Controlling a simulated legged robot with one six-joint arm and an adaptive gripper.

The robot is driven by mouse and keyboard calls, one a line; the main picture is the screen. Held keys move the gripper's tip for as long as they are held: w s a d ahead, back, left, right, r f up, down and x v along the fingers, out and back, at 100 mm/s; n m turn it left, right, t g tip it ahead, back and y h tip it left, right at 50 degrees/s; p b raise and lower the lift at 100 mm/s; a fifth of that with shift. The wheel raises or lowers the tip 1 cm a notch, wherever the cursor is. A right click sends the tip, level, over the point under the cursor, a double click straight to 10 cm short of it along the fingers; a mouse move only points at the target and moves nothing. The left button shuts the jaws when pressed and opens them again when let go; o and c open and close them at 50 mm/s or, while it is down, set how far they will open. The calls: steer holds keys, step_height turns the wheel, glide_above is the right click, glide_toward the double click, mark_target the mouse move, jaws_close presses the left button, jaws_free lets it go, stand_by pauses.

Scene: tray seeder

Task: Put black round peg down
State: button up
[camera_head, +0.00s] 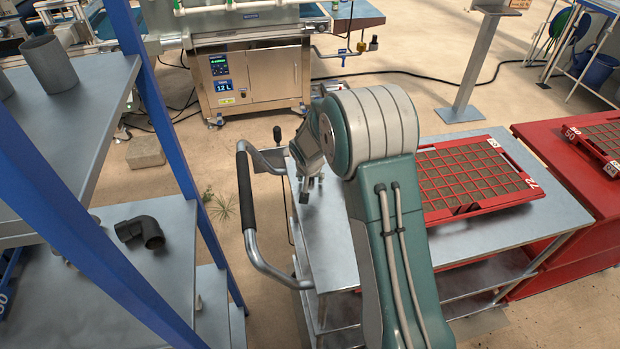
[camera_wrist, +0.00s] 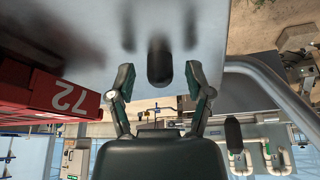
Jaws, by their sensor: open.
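The black round peg (camera_wrist: 160,64) shows in the wrist view as a dark rounded cylinder on or just over the grey metal top of the cart (camera_wrist: 75,25). My gripper (camera_wrist: 160,76) has its two fingers spread, one on each side of the peg, with a visible gap on both sides. In the head view my gripper (camera_head: 309,187) points down over the left end of the cart top (camera_head: 318,250). I cannot clearly make out the peg there. Whether the peg's lower end touches the metal cannot be told for sure.
A red gridded tray (camera_head: 480,207) marked 72 lies on the cart's right side; its edge shows in the wrist view (camera_wrist: 50,93). The cart's handle (camera_head: 245,190) curves out left. A blue-posted shelf (camera_head: 165,205) with a black elbow pipe (camera_head: 142,231) stands left. A red cabinet (camera_head: 580,180) stands right.

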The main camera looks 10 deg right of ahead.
steer(key=v, duration=1.2)
steer(key=s+d+r+n, duration=0.2)
steer(key=s+r, duration=1.1)
steer(key=s, duration=0.2)
steer(key=s+r+n+t+y, duration=0.1)
steer(key=s, duration=1.5)
steer(key=shift+s+a+r+n, duration=0.2)
steer(key=shift+s+r+n, duration=0.1)
steer(key=shift+s+r, duration=0.1)
